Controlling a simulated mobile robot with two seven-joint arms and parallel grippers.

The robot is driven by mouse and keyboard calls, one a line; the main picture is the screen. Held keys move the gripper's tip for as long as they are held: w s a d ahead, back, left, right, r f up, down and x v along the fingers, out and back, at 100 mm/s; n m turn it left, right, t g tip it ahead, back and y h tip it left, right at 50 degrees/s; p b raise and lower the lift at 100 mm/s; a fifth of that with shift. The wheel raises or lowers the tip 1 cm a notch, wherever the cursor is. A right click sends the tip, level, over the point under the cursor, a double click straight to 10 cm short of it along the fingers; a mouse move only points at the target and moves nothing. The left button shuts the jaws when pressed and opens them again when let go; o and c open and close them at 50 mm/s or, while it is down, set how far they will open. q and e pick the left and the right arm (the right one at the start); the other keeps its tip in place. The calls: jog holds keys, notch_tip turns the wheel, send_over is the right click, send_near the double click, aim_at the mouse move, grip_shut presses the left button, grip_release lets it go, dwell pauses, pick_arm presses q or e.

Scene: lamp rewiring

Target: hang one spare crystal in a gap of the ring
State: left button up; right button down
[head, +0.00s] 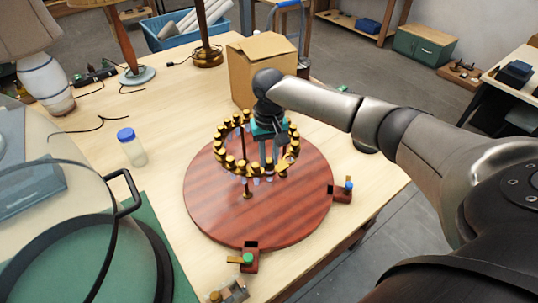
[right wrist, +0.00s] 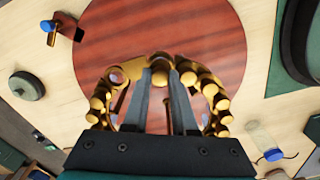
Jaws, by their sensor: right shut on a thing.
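The ring (head: 229,130) of gold knobs stands on a post above a round red-brown wooden board (head: 215,205); it also shows in the right wrist view (right wrist: 213,95). Small pale crystals (head: 256,180) hang under its near side. My right gripper (head: 269,164) reaches down over the ring, its fingertips at the ring's near side. In the right wrist view its two fingers (right wrist: 167,72) are close together, with a gold cap (right wrist: 160,62) between the tips. The crystal body below the cap is hidden. I cannot clearly make out the gap. My left gripper is not in view.
Clamp-like blocks (head: 249,258) and (head: 342,192) sit at the board's edge. A cardboard box (head: 246,75) stands behind the ring. A blue-capped jar (head: 132,148) and a large round glass item with a black rim (head: 165,262) are left. Bare tabletop lies between the jar and board.

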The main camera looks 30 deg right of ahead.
jog(key=shift+r+p, duration=0.1)
jog(key=shift+p, duration=0.2)
jog(key=shift+f, duration=0.55)
dwell(0.3)
jog(key=c, duration=0.6)
grip_release()
jog(key=shift+c, duration=0.2)
jog(key=shift+a, duration=0.15)
notch_tip(320, 180, up, 3)
jog(key=p, duration=0.3)
jog(key=shift+p, duration=0.3)
notch_tip(320, 180, up, 2)
jog(key=shift+r, duration=1.05)
